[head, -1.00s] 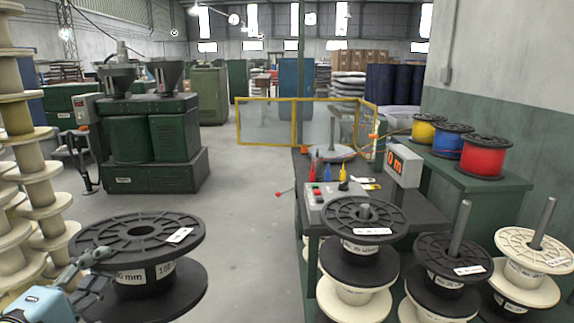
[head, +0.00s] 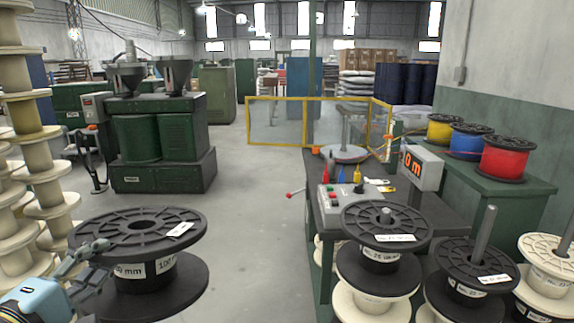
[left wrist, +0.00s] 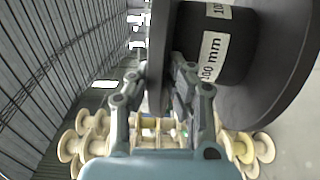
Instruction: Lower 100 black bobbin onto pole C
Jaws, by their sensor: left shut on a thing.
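The black bobbin (head: 150,278) with "100 mm" labels hangs upright at the lower left in the head view. My left gripper (head: 90,262) is shut on the rim of its upper flange. In the left wrist view, my gripper fingers (left wrist: 158,88) pinch the flange edge, and the bobbin's black hub (left wrist: 221,45) shows beyond. Three poles stand at the lower right: a left pole (head: 386,214), a middle pole (head: 486,234) and a right pole (head: 569,240). All carry stacked bobbins. No pole letter is readable, so I cannot tell which is C. My right gripper is out of view.
A dark bench (head: 405,211) with a control box stands behind the poles. Cream spool stacks (head: 29,134) rise at the left edge. Red, blue and yellow wire spools sit on a green table (head: 500,188) at right. Clear floor (head: 250,250) lies between the held bobbin and the poles.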

